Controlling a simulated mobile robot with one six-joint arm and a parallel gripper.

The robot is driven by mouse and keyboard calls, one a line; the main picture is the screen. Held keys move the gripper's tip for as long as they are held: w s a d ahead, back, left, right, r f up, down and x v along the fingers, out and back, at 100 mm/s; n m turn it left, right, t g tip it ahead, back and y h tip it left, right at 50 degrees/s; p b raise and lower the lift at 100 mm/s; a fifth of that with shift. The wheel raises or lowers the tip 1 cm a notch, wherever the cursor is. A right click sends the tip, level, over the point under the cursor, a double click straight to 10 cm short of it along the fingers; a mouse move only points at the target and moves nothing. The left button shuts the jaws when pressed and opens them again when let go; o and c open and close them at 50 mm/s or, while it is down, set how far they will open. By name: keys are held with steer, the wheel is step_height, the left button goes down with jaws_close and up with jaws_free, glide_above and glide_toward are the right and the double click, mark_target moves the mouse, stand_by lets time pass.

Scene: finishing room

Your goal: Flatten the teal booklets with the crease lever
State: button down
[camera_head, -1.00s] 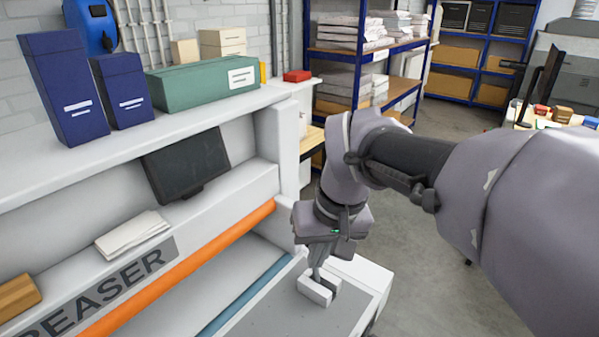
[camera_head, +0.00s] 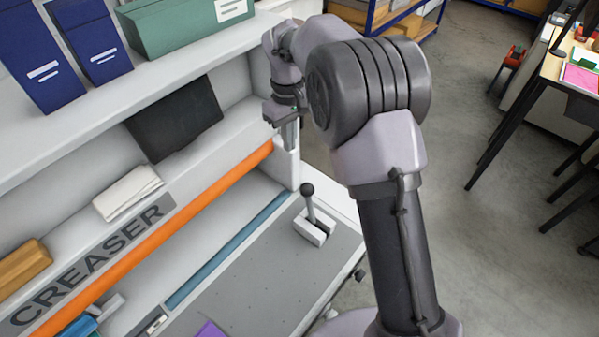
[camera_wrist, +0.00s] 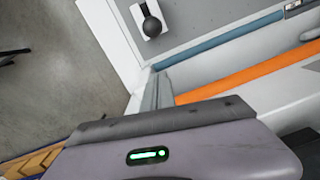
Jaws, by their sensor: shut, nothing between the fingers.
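The crease lever (camera_head: 308,205) is a short dark rod with a round black knob, set in a white slotted block on the grey creaser bed. The wrist view shows its knob (camera_wrist: 152,26) near the top. My gripper (camera_head: 290,136) is shut and empty, above and beyond the lever, near the right end of the orange bar. Its fingers (camera_wrist: 158,92) are apart from the lever in the wrist view. A teal-blue object (camera_head: 82,326) is cut off at the lower left; I cannot tell whether it is a booklet. A teal strip (camera_head: 230,250) runs along the bed.
The creaser's orange bar (camera_head: 170,230) lies along the bed's left side. A dark screen (camera_head: 178,118), white papers (camera_head: 128,192) and a purple item (camera_head: 210,329) are nearby. Binders and a green box (camera_head: 185,22) stand on the upper shelf. Open floor lies to the right.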

steer(key=s+d+f+b, duration=0.2)
steer(key=s+f, duration=0.1)
steer(key=f, duration=0.6)
steer(key=shift+s, duration=0.35)
steer(key=shift+d, duration=0.15)
